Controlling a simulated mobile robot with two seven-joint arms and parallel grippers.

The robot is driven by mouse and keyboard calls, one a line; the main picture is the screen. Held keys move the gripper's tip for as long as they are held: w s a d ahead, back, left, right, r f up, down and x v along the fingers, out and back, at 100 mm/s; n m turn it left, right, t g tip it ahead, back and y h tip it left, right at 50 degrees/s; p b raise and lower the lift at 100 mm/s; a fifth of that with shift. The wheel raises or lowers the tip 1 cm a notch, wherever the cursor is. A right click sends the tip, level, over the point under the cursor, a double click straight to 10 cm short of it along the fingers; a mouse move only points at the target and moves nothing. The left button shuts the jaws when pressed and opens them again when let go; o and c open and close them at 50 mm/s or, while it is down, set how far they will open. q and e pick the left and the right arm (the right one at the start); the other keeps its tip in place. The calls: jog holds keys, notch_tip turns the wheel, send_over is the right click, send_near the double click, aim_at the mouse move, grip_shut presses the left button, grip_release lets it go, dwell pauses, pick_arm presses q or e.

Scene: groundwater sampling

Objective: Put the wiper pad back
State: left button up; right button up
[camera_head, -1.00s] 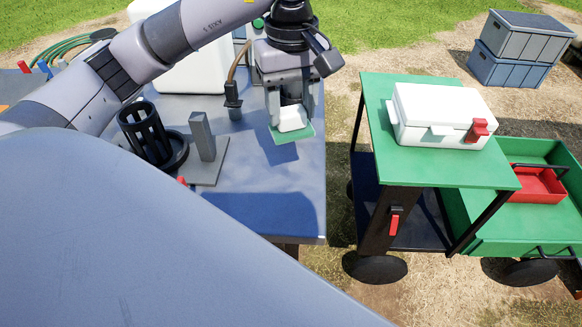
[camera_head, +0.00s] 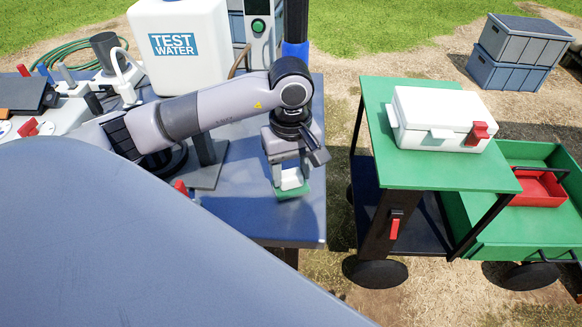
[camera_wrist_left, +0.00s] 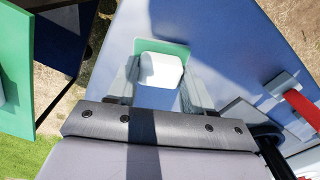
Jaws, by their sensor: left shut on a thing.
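The wiper pad (camera_head: 293,189) has a white block on a green base. My left gripper (camera_head: 290,178) is shut on its white part, with the green face down, at the right part of the blue table (camera_head: 255,217). In the left wrist view the wiper pad (camera_wrist_left: 162,69) sits between the two fingers of the left gripper (camera_wrist_left: 160,92). I cannot tell whether the pad touches the table. My right gripper is not in view.
A grey stand (camera_head: 207,174) rises left of the gripper. A white "TEST WATER" container (camera_head: 190,50) stands behind the arm. A green cart (camera_head: 430,168) with a white case (camera_head: 442,117) stands right of the table, across a gap. The table's front right is clear.

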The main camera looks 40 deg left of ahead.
aim_at(291, 173)
pick_arm(q)
jog(key=shift+f, duration=0.1)
jog(key=o, duration=1.1)
notch_tip(291, 173, up, 12)
jog(key=shift+r, duration=0.1)
dwell(0.4)
